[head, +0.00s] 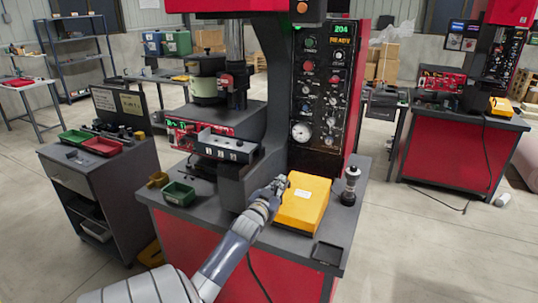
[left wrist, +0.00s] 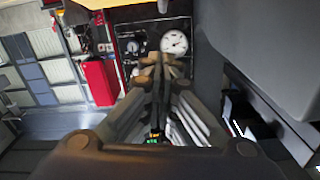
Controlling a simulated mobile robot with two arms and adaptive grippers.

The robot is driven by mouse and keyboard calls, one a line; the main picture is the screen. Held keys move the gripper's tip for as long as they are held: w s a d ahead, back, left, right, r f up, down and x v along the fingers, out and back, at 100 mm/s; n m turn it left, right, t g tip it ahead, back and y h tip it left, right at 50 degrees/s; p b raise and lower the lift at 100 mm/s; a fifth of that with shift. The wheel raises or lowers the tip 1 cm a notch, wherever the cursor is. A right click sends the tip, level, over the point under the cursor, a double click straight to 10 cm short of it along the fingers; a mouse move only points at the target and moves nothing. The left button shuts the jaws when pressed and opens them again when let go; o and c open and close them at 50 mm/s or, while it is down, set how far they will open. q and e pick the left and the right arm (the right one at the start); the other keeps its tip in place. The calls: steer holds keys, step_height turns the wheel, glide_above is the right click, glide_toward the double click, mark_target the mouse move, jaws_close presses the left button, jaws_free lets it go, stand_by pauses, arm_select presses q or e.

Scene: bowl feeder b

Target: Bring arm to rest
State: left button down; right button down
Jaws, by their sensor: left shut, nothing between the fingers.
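My left arm comes in from the bottom left in the head view. My left gripper (head: 281,183) is at the left edge of the yellow box (head: 304,203) on the machine's bench; I cannot tell whether they touch. In the left wrist view the fingers of my left gripper (left wrist: 158,62) are together with nothing between them. Beyond the fingertips in that view is a white round gauge (left wrist: 174,42). My right gripper does not show.
The machine's dark control panel (head: 318,95) rises behind the gripper. A green bin (head: 178,193) sits on the bench's left, a dark cylindrical fitting (head: 350,186) on its right. A grey cabinet (head: 80,175) with bins stands left. Open floor lies at the right front.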

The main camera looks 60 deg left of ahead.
arm_select(q)
steer(key=b+v, duration=0.1)
steer(key=v, duration=0.6)
steer(key=shift+w+f, duration=0.15)
steer(key=shift+f, duration=0.05)
